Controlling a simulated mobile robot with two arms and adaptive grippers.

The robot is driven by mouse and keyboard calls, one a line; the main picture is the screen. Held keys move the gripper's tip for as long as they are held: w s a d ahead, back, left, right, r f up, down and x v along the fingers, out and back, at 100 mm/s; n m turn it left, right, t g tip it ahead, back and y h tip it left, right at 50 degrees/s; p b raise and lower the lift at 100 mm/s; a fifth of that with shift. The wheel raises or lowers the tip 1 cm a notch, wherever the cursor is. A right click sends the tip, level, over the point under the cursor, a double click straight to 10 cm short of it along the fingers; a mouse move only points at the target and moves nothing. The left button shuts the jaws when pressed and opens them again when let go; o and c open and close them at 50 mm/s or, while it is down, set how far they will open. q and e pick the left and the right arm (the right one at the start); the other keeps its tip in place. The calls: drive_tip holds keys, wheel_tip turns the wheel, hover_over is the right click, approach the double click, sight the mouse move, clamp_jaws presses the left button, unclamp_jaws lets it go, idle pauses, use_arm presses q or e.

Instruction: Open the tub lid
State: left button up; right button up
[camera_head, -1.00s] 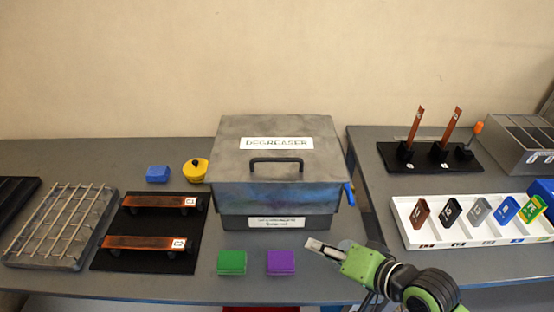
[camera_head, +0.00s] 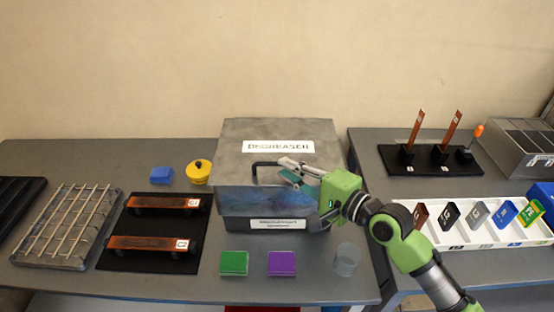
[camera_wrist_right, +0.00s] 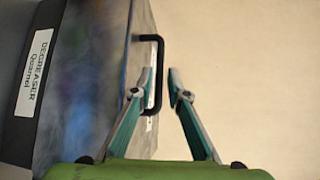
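The grey degreaser tub (camera_head: 265,202) stands at the middle of the table with its lid (camera_head: 275,133) down. A black handle (camera_head: 268,164) is on the lid's front edge. My right gripper (camera_head: 286,171) is in front of the lid, at the right part of the handle. In the right wrist view my gripper (camera_wrist_right: 161,82) has its two fingers apart, and the handle (camera_wrist_right: 159,75) passes near the left fingertip. I cannot tell whether the handle lies between the fingers. My left gripper is not in view.
A green block (camera_head: 234,263), a purple block (camera_head: 282,263) and a clear cup (camera_head: 346,260) stand in front of the tub. A yellow pot (camera_head: 199,172) and a blue block (camera_head: 161,175) are to its left. A white tray (camera_head: 470,238) is at right.

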drive_tip(key=x, duration=0.4)
drive_tip(key=shift+a, duration=0.1)
drive_tip(key=shift+w, duration=0.1)
drive_tip(key=shift+c, duration=0.5)
clamp_jaws()
drive_tip(key=shift+r+p, duration=0.1)
drive_tip(key=shift+p, duration=0.2)
